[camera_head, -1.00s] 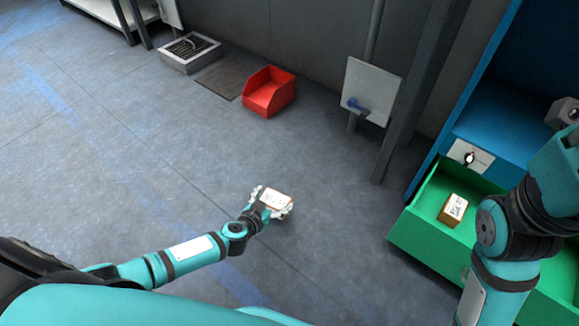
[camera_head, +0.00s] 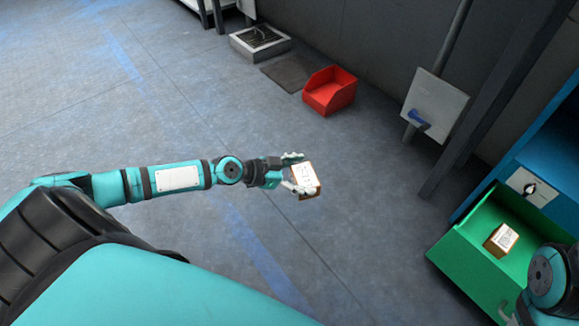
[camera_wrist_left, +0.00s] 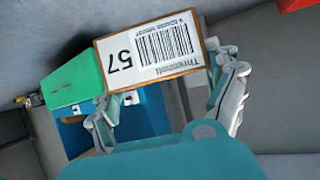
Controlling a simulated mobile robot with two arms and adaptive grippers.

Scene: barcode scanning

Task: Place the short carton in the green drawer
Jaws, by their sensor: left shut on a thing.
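My left gripper (camera_head: 294,174) is shut on a small brown carton (camera_head: 307,179) with a white label. The carton is held above open floor, left of the drawer. In the left wrist view the carton (camera_wrist_left: 152,50) sits between the fingers (camera_wrist_left: 170,105), its label showing a barcode and "57" upside down. The green drawer (camera_head: 470,263) is pulled open at the right, and a similar carton (camera_head: 501,240) lies in it. The green drawer also shows in the left wrist view (camera_wrist_left: 75,83). My right gripper is out of view; only part of my right arm shows.
A blue cabinet (camera_head: 540,150) stands behind the drawer. A red bin (camera_head: 330,92) sits on the floor near the wall, beside a dark floor plate (camera_head: 287,73) and a metal box (camera_head: 259,42). The floor between the carton and the drawer looks clear.

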